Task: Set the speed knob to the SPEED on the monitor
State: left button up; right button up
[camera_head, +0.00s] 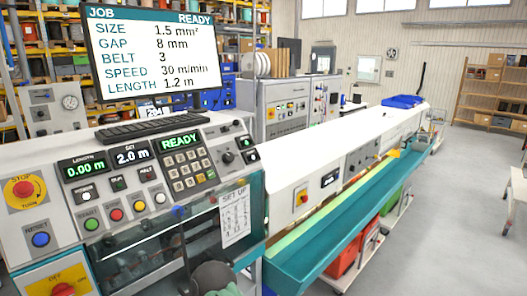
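The monitor (155,48) at the upper left reads JOB, READY, SIZE 1.5 mm², GAP 8 mm, BELT 3, SPEED 30 m/min and LENGTH 1.2 m. The control console (120,190) is below it. A black round knob (228,157) sits on the console's right part, beside the keypad (187,172); its label and pointer are too small to read, so I cannot tell whether it is the speed knob. The console displays show LENGTH 0.00 m (84,168), SET 2.0 m (132,155) and READY (181,141). Neither of my grippers can be made out.
A keyboard (150,124) lies behind. A rounded grey shape (215,277) at the bottom is unclear. A long teal trough (330,245) runs right; floor beyond is open.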

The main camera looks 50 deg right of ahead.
aim_at(228, 157)
jog(key=z, duration=1.55)
